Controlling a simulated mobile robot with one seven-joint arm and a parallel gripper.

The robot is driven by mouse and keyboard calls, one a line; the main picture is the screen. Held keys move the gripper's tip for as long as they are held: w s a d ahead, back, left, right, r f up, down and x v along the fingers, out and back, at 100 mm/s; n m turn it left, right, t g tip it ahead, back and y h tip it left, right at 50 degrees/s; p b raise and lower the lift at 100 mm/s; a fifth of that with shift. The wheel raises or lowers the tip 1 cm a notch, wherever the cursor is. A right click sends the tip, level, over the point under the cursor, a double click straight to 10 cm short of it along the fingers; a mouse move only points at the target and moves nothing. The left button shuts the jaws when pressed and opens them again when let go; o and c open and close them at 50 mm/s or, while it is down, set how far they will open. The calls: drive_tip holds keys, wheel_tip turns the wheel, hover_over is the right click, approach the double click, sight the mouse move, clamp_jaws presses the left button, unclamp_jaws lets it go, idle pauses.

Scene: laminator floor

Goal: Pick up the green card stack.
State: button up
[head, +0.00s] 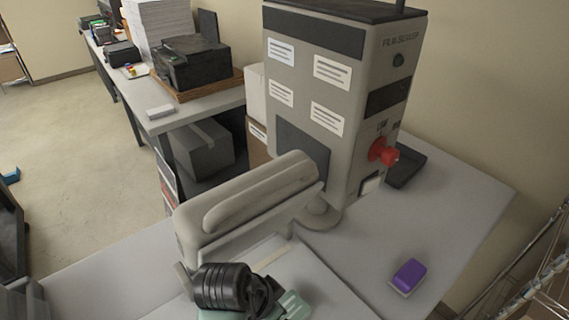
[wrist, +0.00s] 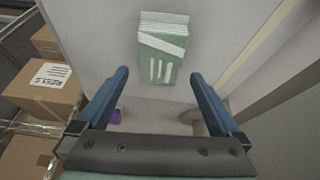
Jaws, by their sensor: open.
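The green card stack (wrist: 157,62) shows in the wrist view, upper middle, as a pale green block with a white band across it and white stripes. It lies on a light grey surface. My gripper (wrist: 159,74) is open, with its two blue fingers apart. The stack appears between and beyond the fingertips, with nothing held. In the head view, my black wrist is low in the middle, beside pale green parts at the bottom edge; I cannot tell which of these are the stack. My fingers are hidden there.
A tall grey machine (head: 330,95) with a red knob (head: 383,152) and a long padded arm (head: 255,195) stands beside my wrist. A purple block (head: 408,275) lies on the grey table to the right. Cardboard boxes (wrist: 50,86) sit on shelving at left in the wrist view.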

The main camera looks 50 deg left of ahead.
drive_tip(key=shift+w+d+f+p, duration=0.1)
drive_tip(key=shift+w+f+p, duration=0.05)
drive_tip(key=shift+f+p, duration=0.2)
drive_tip(key=shift+p+x, duration=0.75)
drive_tip(key=shift+x, duration=1.55)
drive_tip(key=shift+f, duration=0.3)
drive_tip(key=c, duration=1.5)
